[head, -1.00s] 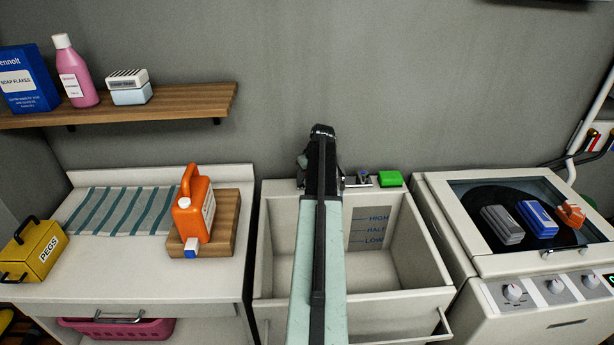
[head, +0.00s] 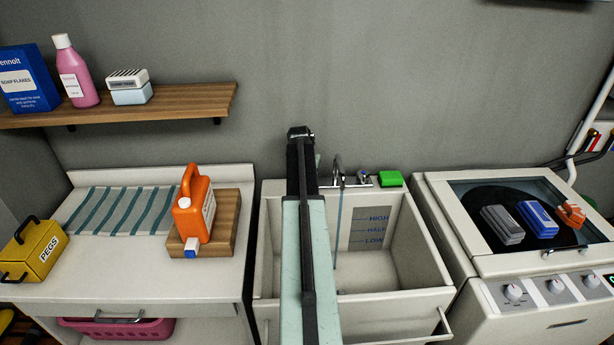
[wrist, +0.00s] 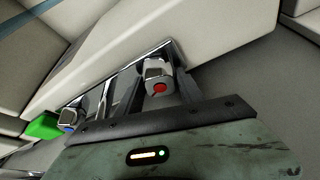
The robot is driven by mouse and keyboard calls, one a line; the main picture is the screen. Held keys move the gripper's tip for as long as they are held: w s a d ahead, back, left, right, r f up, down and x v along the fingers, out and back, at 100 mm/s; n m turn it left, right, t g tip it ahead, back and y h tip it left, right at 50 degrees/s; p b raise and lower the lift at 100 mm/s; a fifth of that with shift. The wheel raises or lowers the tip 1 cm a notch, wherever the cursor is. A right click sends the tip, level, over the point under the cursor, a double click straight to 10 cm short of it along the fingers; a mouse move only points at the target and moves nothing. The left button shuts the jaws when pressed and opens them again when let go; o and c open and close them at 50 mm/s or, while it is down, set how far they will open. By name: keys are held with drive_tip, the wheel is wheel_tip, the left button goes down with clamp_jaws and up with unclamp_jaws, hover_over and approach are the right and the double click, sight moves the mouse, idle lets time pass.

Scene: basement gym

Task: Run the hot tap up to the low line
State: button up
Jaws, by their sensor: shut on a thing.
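The hot tap (wrist: 159,84), a chrome knob with a red dot, sits between the fingers of my gripper (wrist: 158,92) in the wrist view. My gripper is shut on it; in the head view my arm hides it. The spout (head: 338,163) pours a thin bluish stream of water (head: 338,225) into the pale sink (head: 437,268). A plate on the sink's back wall carries the lines HIGH, HALF and LOW (head: 374,241). I see no clear water surface at the LOW line; my arm covers the sink's left part.
The blue-marked cold tap (wrist: 70,118) and a green block (head: 390,179) are right of the spout in the head view. A counter with an orange jug (head: 193,214) stands left. A washing machine (head: 470,255) stands right.

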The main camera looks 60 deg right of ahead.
drive_tip(key=shift+m+g, duration=0.3)
drive_tip(key=shift+m, duration=0.4)
drive_tip(key=o, duration=1.4)
drive_tip(key=p+v, duration=0.7)
drive_tip(key=shift+a+r, duration=0.2)
drive_tip(key=shift+r, duration=0.15)
